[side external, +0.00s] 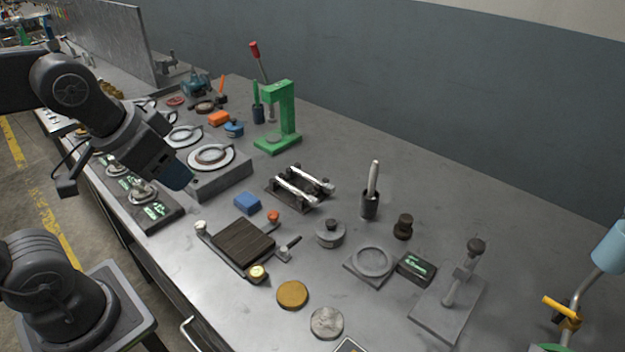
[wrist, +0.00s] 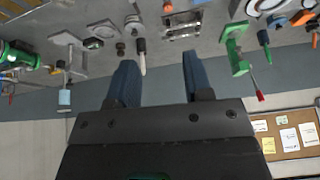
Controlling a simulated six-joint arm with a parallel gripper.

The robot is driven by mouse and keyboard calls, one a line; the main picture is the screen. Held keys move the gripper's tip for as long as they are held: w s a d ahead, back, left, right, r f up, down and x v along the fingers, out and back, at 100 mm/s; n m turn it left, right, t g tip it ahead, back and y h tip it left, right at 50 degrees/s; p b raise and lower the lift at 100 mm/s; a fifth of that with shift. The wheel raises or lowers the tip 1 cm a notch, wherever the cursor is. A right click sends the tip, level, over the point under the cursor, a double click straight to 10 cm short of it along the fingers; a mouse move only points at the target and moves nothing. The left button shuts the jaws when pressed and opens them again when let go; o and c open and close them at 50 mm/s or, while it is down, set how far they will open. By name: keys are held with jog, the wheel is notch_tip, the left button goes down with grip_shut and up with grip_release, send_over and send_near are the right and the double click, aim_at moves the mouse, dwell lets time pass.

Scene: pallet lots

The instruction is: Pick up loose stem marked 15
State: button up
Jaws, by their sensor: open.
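No marking 15 is legible in either view, so I cannot tell which thing is the loose stem. A pale upright rod (side external: 374,178) stands in a dark cup (side external: 370,207) on the bench; a similar pale rod (wrist: 142,57) shows between my fingers in the wrist view, farther off. A short dark knobbed piece (side external: 403,227) stands to the cup's right. My gripper (side external: 178,178) is above the bench's left part, near the grey box with a ring plate. Its two blue fingers (wrist: 157,72) are apart, with nothing held between them.
A green press (side external: 283,115) stands at the back. A dark wooden plate (side external: 243,242), blue block (side external: 247,203), clamp fixture (side external: 298,187), lidded grey pot (side external: 331,233) and ring plate (side external: 372,263) occupy the middle. Brass disc (side external: 292,294) and silver disc (side external: 327,323) lie at the front.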

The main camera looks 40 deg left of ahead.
jog(key=w+r+m+g, duration=0.1)
jog(key=w+r+m, duration=0.25)
jog(key=w, duration=0.55)
jog(key=m+g, duration=0.4)
jog(key=m, duration=1)
send_over(311, 177)
notch_tip(311, 177, down, 13)
notch_tip(311, 177, down, 14)
jog(key=shift+w+r, duration=0.1)
jog(key=shift+r, duration=0.1)
jog(key=shift+c, duration=0.2)
grip_shut()
